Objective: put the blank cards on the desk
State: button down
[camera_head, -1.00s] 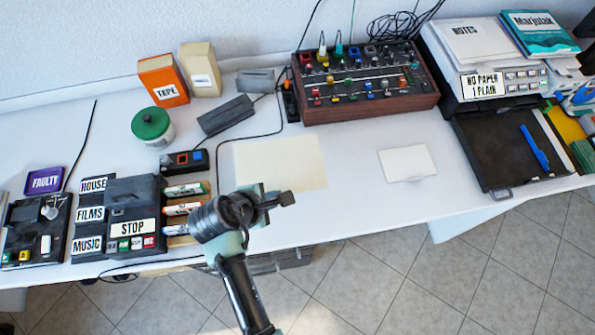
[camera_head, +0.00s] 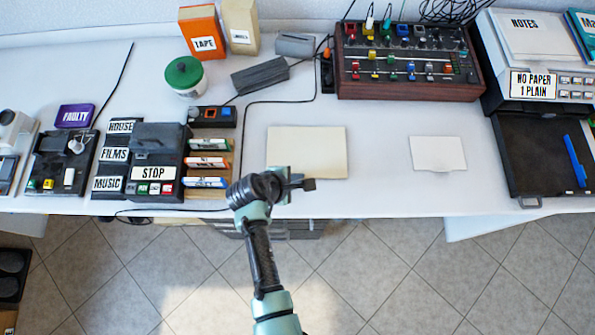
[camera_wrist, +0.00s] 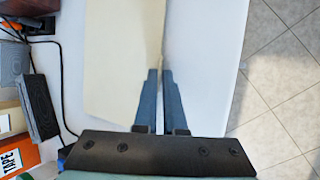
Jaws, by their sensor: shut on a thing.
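The blank cards appear as a flat, cream, unmarked rectangle (camera_head: 307,150) over the middle of the white desk (camera_head: 385,195). No print shows on them. In the wrist view the cream cards (camera_wrist: 115,50) lie left of and at the fingertips. My gripper (camera_head: 301,183) is at their near edge, above the front part of the desk. In the wrist view its fingers (camera_wrist: 160,72) are close together at the cards' edge, shut on it. The pinch itself is mostly hidden. I cannot tell whether the cards rest fully on the desk.
A smaller white sheet (camera_head: 437,153) lies to the right. A labelled button box (camera_head: 157,165) and marker rack (camera_head: 208,162) stand left. A mixer (camera_head: 405,60) is behind, a black tray (camera_head: 545,155) at right. Clear desk surrounds the white sheet.

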jog(key=shift+f, duration=0.15)
jog(key=c, duration=1.3)
grip_release()
